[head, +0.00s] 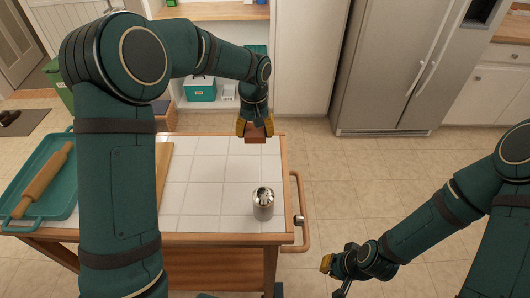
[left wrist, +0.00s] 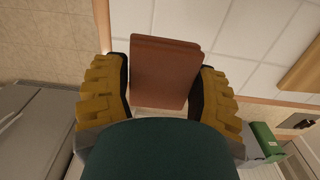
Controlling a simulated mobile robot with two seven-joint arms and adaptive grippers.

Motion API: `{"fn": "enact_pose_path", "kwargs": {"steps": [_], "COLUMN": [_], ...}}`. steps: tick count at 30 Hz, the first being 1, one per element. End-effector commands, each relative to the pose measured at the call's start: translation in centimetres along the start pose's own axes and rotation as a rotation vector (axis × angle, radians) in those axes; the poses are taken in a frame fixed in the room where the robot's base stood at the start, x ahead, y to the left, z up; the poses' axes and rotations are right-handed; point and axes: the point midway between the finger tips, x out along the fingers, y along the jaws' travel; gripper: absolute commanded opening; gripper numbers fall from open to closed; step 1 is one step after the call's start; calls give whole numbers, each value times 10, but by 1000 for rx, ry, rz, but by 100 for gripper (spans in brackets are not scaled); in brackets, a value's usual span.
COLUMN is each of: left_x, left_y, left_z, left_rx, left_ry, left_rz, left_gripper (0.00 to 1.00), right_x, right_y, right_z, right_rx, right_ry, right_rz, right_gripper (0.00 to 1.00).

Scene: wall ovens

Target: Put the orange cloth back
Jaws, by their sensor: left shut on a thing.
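The orange cloth, a folded reddish-brown rectangle, shows at the far right corner of the tiled cart top (head: 205,185) in the head view (head: 255,139). My left gripper (head: 255,129) points down from above, shut on the orange cloth. In the left wrist view the cloth (left wrist: 165,72) sits between the two yellow-padded fingers. I cannot tell whether it touches the tiles or hangs just above them. My right gripper (head: 335,268) is low at the right of the cart, away from the cloth; its fingers are too small to read.
A metal canister (head: 263,203) stands at the near right of the cart top. A teal tray (head: 45,170) with a rolling pin (head: 42,180) is at the left. A wooden handle rail (head: 304,215) juts from the right side. A fridge (head: 390,70) stands behind; floor between is clear.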

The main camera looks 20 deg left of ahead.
Motion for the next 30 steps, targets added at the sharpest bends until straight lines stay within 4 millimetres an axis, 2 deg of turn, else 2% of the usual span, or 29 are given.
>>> {"fn": "enact_pose_path", "kwargs": {"steps": [8, 15, 22, 30], "left_x": [2, 38, 59, 97], "left_y": [10, 10, 10, 9], "left_z": [3, 4, 3, 3], "left_rx": [-20, -20, -20, -20], "left_ry": [1, -2, 0, 0], "left_rz": [-1, -2, -2, -1], "left_gripper": [29, 29, 29, 29], "right_x": [4, 12, 16, 24], "right_y": [2, 5, 6, 9], "right_z": [1, 1, 0, -1], "right_rx": [-1, -1, -2, -2], "right_ry": [-3, 1, 3, 7], "right_rz": [0, 0, 0, 0], "right_gripper": [0, 0, 0, 0]}}
